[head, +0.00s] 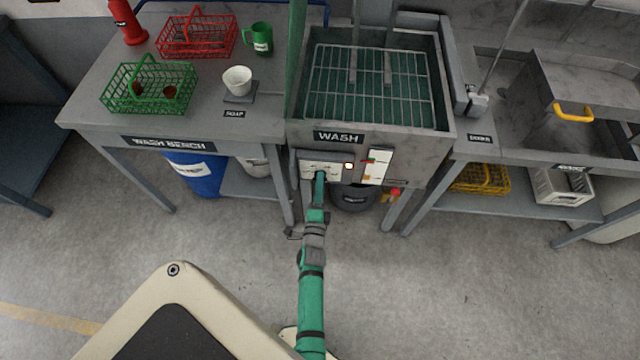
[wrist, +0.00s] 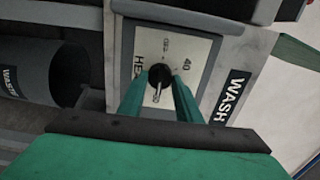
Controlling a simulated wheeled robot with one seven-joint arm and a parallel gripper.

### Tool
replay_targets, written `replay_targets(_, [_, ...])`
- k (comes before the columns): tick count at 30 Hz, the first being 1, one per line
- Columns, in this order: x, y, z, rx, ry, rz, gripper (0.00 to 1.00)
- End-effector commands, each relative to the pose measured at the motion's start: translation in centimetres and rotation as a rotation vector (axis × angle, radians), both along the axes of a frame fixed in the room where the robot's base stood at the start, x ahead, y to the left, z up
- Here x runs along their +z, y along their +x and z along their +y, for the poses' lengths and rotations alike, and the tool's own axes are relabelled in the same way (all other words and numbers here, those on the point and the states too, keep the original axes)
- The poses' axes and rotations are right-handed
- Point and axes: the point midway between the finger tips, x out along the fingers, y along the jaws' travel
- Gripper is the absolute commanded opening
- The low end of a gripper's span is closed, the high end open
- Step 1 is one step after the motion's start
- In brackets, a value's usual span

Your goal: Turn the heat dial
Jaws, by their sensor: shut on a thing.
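The heat dial (wrist: 158,76) is a black knob with a pale pointer on a light panel (wrist: 187,49) marked "HEAT" and "40". In the wrist view my gripper (wrist: 159,84) has its two green fingers on either side of the dial, shut on it. In the head view my gripper (head: 320,175) reaches the control panel (head: 309,163) on the front of the wash tank (head: 338,137). The arm hides the dial there.
Right of the dial panel are a small light (head: 348,166) and a white gauge strip (head: 377,166). A dark bin (head: 353,197) stands below the tank. The wash bench (head: 105,100) at left holds baskets and cups. Open floor lies in front.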

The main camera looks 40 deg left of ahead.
Motion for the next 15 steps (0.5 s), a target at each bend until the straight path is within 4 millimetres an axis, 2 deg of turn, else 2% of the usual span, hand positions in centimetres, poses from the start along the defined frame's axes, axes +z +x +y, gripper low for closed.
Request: replay_targets(15, [-0.04, 0.00, -0.02, 0.000, 0.027, 0.018, 0.09])
